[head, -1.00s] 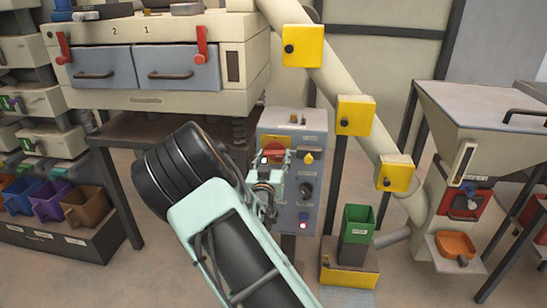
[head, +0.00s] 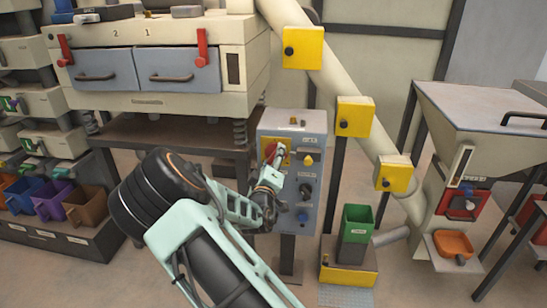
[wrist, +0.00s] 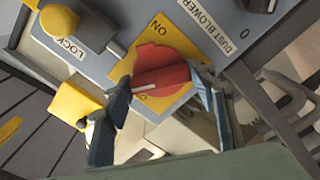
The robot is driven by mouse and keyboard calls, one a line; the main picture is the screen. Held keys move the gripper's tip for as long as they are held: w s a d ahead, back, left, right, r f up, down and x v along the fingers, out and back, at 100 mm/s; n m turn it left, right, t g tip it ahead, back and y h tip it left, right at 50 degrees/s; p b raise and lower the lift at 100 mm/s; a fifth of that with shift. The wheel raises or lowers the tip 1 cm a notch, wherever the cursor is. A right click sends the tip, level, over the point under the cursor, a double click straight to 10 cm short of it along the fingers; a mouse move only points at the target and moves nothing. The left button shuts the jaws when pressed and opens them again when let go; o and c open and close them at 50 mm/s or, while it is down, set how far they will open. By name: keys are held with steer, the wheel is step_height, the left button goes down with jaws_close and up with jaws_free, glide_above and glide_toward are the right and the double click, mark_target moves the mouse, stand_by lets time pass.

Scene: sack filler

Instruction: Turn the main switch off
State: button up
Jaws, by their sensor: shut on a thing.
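The main switch is a red rotary knob (wrist: 165,72) with a white mark, on a yellow plate (wrist: 125,68). In the wrist view the plate reads ON on one side of the knob; the lettering near the white mark is partly hidden. In the head view the switch (head: 270,148) sits at the upper left of the grey control panel (head: 304,140). My gripper (wrist: 166,84) is shut on the red knob, one finger on each side. In the head view my gripper (head: 272,168) reaches the panel's left half from below.
A yellow knob labelled LOCK (wrist: 60,22) sits beside the switch. A DUST BLOWER label (wrist: 213,22) is on the other side. Right of my gripper, the panel carries a yellow button (head: 308,160) and a dark knob (head: 305,189). A green bin (head: 357,222) stands right of the panel.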

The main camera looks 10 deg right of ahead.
steer(key=n+p, duration=0.1)
steer(key=n, duration=0.5)
steer(key=shift+n, duration=0.3)
stand_by(0.4)
steer(key=o, duration=1.2)
steer(key=shift+c, duration=0.2)
steer(key=v, duration=1.2)
